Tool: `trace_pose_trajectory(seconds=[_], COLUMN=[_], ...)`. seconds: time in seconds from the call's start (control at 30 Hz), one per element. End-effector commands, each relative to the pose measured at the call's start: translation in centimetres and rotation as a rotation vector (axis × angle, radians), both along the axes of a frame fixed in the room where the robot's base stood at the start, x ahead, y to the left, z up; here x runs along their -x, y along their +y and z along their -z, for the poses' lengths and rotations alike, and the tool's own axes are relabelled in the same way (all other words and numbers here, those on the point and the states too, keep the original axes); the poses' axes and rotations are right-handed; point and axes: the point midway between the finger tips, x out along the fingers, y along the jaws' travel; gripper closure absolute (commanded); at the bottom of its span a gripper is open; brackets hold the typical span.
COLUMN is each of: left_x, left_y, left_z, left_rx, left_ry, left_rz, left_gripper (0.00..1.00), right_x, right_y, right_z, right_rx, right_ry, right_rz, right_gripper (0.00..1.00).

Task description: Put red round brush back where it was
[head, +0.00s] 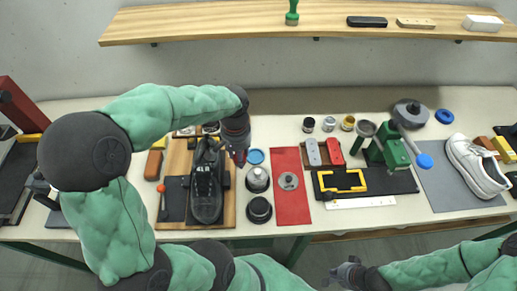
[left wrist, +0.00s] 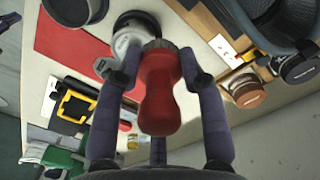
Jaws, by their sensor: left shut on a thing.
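My left gripper (left wrist: 158,75) is shut on the red round brush (left wrist: 158,100), with a finger on each side of its red waisted handle. In the head view this gripper (head: 238,158) is between the black shoe (head: 206,185) and the blue round lid (head: 255,156), with a bit of red at its tips. In the left wrist view the brush's far end overlaps a silver-grey round pot (left wrist: 128,42); I cannot tell whether they touch.
A red mat (head: 292,203) bears a small grey disc. Two dark-and-silver round pots, one (head: 258,179) behind the other (head: 259,211), stand left of it. A green machine (head: 392,150) and white shoe (head: 477,170) stand right. A wooden shelf (head: 300,22) spans the back.

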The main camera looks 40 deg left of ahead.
Motion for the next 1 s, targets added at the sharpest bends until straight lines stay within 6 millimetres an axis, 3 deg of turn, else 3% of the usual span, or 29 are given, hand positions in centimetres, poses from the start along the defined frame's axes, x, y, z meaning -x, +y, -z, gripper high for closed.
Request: trace_pose_trajectory(seconds=[0.3,0.5,0.87,1.0], left_x=[-6.3,-8.9,-10.6,-10.9], left_y=[1.3,1.9,2.3,2.4], left_z=[3.2,6.5,8.5,10.5], left_rx=[0.001,0.001,0.001,0.001], left_ry=[0.002,0.002,0.002,0.003], left_rz=[0.001,0.001,0.000,-0.001], left_gripper=[0.92,0.92,0.92,0.92], right_x=[0.0,-0.1,-0.1,-0.1], right_y=[0.0,0.0,0.0,0.0], right_z=[1.5,2.4,3.0,3.6], right_rx=[0.000,0.000,0.000,0.000], right_ry=[-0.001,-0.001,-0.001,-0.001], right_rz=[0.000,0.000,0.000,0.000], right_gripper=[1.00,1.00,1.00,1.00])
